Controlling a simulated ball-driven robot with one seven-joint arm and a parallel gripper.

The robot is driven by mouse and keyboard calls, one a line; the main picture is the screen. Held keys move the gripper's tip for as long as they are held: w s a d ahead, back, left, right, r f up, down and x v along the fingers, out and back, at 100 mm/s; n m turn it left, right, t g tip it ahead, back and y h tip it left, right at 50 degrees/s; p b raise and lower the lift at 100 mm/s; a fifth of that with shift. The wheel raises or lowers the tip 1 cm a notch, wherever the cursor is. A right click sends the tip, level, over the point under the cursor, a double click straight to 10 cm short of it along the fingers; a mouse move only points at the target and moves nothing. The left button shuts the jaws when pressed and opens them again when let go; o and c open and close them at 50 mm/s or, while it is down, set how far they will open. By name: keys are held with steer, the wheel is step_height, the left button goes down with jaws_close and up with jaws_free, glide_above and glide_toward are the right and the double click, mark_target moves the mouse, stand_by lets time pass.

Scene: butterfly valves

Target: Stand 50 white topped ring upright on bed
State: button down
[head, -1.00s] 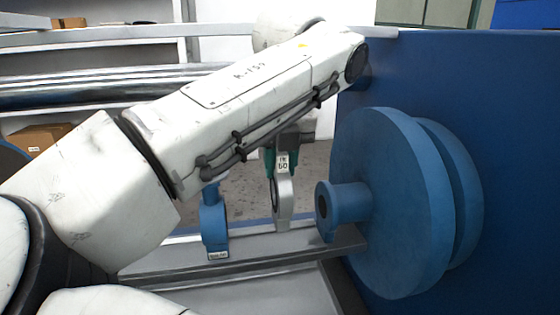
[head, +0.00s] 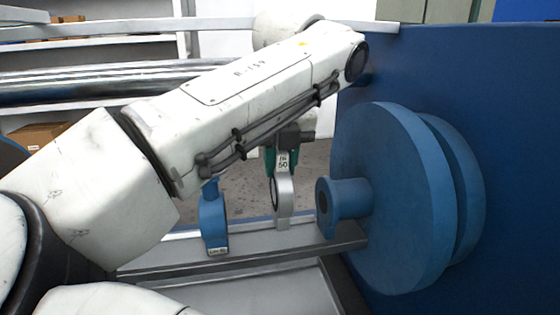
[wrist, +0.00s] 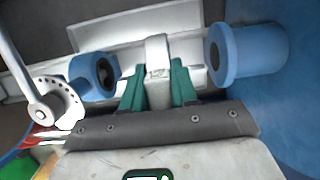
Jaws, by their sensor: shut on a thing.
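The ring with the white top label reading 50 (head: 284,192) is grey and hangs upright over the rail bed (head: 262,252), between the blue valve body and the blue flanged stub. My gripper (head: 283,150) has green fingers and is shut on the ring's top neck. In the wrist view my gripper (wrist: 159,82) has one green finger on each side of the pale neck (wrist: 158,55). The ring's lower end is at or very near the bed; I cannot tell whether it touches.
A blue valve body (head: 213,222) stands on the bed to the left. A blue flanged stub (head: 343,198) with large discs (head: 395,195) stands close on the right, before a blue wall (head: 480,80). In the wrist view a perforated metal lever (wrist: 40,90) lies at the left.

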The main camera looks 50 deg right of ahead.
steer(key=shift+f, duration=0.2)
steer(key=shift+f+b, duration=0.35)
steer(key=shift+b, duration=0.3)
steer(key=shift+f+b, duration=1.55)
steer(key=shift+b, duration=0.2)
stand_by(3.6)
steer(key=c, duration=1.4)
jaws_free()
steer(key=shift+o, duration=0.2)
steer(key=shift+o, duration=0.6)
steer(key=o, duration=0.6)
steer(key=shift+c, duration=0.2)
